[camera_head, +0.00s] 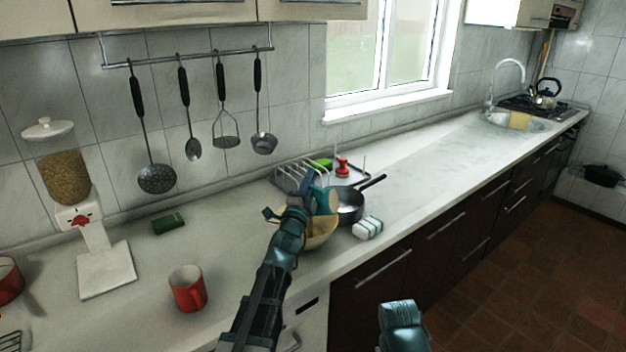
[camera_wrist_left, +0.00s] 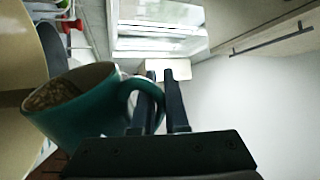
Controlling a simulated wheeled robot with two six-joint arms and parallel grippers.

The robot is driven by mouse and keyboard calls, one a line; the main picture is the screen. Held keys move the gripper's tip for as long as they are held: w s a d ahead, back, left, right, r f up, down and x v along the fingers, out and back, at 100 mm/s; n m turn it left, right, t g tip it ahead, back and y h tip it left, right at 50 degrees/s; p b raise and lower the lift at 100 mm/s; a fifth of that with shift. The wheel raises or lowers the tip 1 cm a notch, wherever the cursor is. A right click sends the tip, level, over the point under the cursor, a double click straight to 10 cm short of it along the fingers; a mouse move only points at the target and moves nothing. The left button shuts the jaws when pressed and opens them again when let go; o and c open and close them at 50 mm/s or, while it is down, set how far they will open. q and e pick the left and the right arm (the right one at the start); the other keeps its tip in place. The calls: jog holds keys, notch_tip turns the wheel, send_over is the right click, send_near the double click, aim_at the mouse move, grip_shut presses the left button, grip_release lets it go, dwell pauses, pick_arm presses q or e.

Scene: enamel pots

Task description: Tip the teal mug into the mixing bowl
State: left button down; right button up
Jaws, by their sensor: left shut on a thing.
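The teal mug (camera_head: 332,201) is held above the cream mixing bowl (camera_head: 322,238) in the head view. In the left wrist view the mug (camera_wrist_left: 85,115) looks tilted, and grainy brown contents show inside it. My left gripper (camera_head: 308,188) is shut on the mug's handle; its two dark fingers (camera_wrist_left: 165,100) show at the handle in the left wrist view. My left arm hides part of the bowl. A cream surface, likely the bowl (camera_wrist_left: 18,125), fills the left edge of the wrist view. My right gripper's fingers are not in view.
A dark saucepan (camera_head: 350,208) stands just right of the bowl, with a white-and-teal striped block (camera_head: 368,228) near the counter edge. A dish rack (camera_head: 290,178) is behind. A red mug (camera_head: 187,288) and a green sponge (camera_head: 168,223) are left. The counter toward the sink is clear.

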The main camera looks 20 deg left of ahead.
pick_arm(q)
jog(key=shift+w+a+n+y, duration=0.15)
jog(key=shift+a+n+y, duration=0.65)
jog(key=shift+a+n, duration=0.65)
jog(key=shift+d+f+n, duration=0.1)
jog(key=shift+d+n, duration=0.15)
jog(key=shift+r+m+h+p, duration=0.2)
jog(key=shift+m+h, duration=0.35)
jog(key=shift+m, duration=0.7)
jog(key=shift+r+m+h+p, duration=0.15)
jog(key=shift+m+h, duration=0.45)
jog(key=shift+m, duration=0.6)
jog(key=shift+r+m+h+p, duration=0.1)
jog(key=shift+r+m+h, duration=0.3)
jog(key=shift+m, duration=0.85)
jog(key=shift+f, duration=0.1)
